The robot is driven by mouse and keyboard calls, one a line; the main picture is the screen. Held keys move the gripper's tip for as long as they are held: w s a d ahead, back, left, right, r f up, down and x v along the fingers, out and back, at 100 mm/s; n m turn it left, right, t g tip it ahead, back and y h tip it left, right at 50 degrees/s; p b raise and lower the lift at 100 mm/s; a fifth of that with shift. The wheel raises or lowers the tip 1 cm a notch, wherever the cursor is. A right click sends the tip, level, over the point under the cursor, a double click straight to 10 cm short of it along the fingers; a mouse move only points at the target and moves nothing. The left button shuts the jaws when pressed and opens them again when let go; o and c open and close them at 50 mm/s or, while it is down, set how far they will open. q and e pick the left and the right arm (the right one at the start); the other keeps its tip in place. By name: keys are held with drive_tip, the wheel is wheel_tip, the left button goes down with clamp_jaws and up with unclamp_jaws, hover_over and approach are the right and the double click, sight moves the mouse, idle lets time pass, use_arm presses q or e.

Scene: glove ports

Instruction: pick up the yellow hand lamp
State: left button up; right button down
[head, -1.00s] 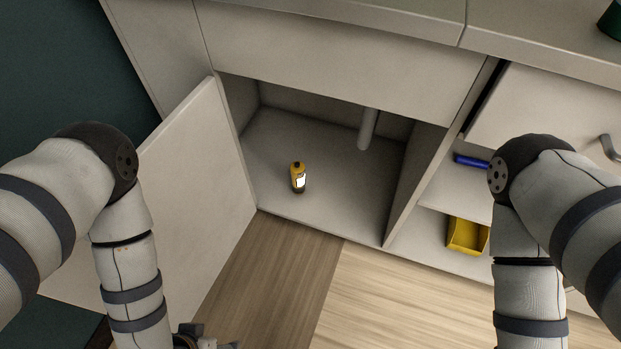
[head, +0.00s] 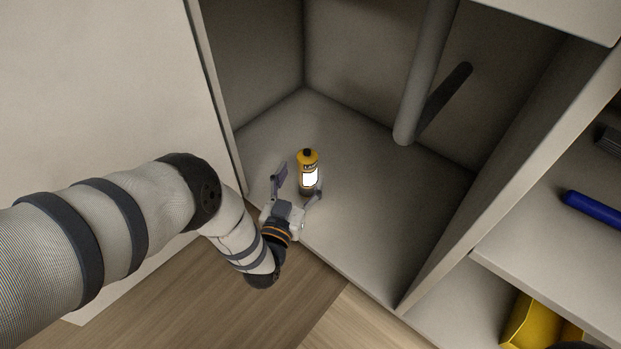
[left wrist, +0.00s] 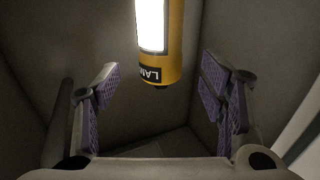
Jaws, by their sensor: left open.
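The yellow hand lamp (head: 307,160) stands upright on the cabinet floor near its front left, with a bright white panel and a dark top. It also shows in the left wrist view, at the top centre (left wrist: 173,60), with the picture cutting off part of it. My left gripper (head: 298,184) is open and empty at the cabinet's front edge. Its fingers point at the lamp, one to each side in the picture. In the left wrist view the lamp appears centred between the purple-padded fingers (left wrist: 160,90); contact does not show. My right gripper is out of view.
The cabinet floor (head: 370,220) is clear right of the lamp. A grey pipe (head: 424,80) comes down behind it. The open door (head: 100,110) stands left. A divider (head: 510,175) separates shelves with a blue object (head: 592,207) and a yellow bin (head: 527,325).

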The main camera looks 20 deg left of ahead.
sight(304, 170)
use_arm(q)
drive_tip(key=w+b, duration=0.1)
drive_tip(key=w, duration=0.1)
drive_tip(key=w+b, duration=0.2)
drive_tip(key=w, duration=0.1)
drive_tip(key=shift+w+a+f, duration=0.15)
drive_tip(key=shift+w+a, duration=0.05)
drive_tip(key=shift+w, duration=0.1)
drive_tip(key=shift+c, duration=0.5)
drive_tip(key=c, duration=1.2)
drive_tip(key=shift+c, duration=0.2)
